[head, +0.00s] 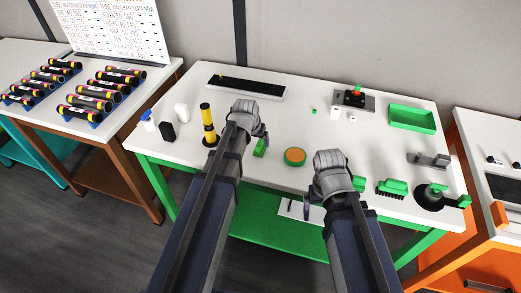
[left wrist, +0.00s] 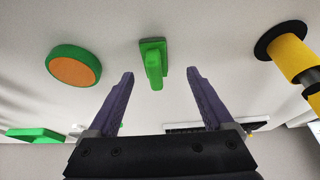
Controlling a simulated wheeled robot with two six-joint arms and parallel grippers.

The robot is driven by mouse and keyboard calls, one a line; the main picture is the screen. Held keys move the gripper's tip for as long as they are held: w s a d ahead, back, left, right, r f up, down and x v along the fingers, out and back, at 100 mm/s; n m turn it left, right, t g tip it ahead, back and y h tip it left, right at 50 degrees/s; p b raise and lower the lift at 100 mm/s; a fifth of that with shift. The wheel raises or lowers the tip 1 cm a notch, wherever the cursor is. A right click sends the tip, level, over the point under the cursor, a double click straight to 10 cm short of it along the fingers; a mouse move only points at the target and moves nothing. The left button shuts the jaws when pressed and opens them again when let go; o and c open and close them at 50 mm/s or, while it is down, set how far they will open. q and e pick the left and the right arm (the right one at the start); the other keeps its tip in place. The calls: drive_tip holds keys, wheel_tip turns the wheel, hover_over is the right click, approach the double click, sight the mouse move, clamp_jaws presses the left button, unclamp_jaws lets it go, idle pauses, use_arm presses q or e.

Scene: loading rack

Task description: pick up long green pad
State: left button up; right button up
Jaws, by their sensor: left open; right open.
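A narrow green pad with a raised grip (head: 260,147) lies on the white table, partly hidden by my left gripper (head: 262,137). In the left wrist view the green pad (left wrist: 153,62) shows between the two purple fingers, beyond their tips. My left gripper is open and empty; no contact with the pad shows. My right gripper (head: 312,195) is at the table's front edge, right of the pad, with its fingers mostly hidden. Other green pieces, including a green-topped brush (head: 392,188), lie at the table's right front.
A round green and orange pad (head: 294,156) lies right of the green pad. A yellow and black cylinder (head: 208,125) stands to its left. A keyboard (head: 245,88) and a green tray (head: 412,118) are at the back. The table's middle is mostly clear.

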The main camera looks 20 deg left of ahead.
sight(260, 143)
use_arm(q)
drive_tip(key=shift+d+b+x, duration=0.2)
drive_tip(key=shift+b+x, duration=1)
drive_tip(key=shift+x, duration=0.1)
drive_tip(key=shift+d+b+x, duration=0.2)
drive_tip(key=shift+b+x, duration=1)
drive_tip(key=shift+x, duration=0.1)
drive_tip(key=shift+w+r, duration=0.15)
drive_tip(key=shift+c, duration=0.2)
clamp_jaws()
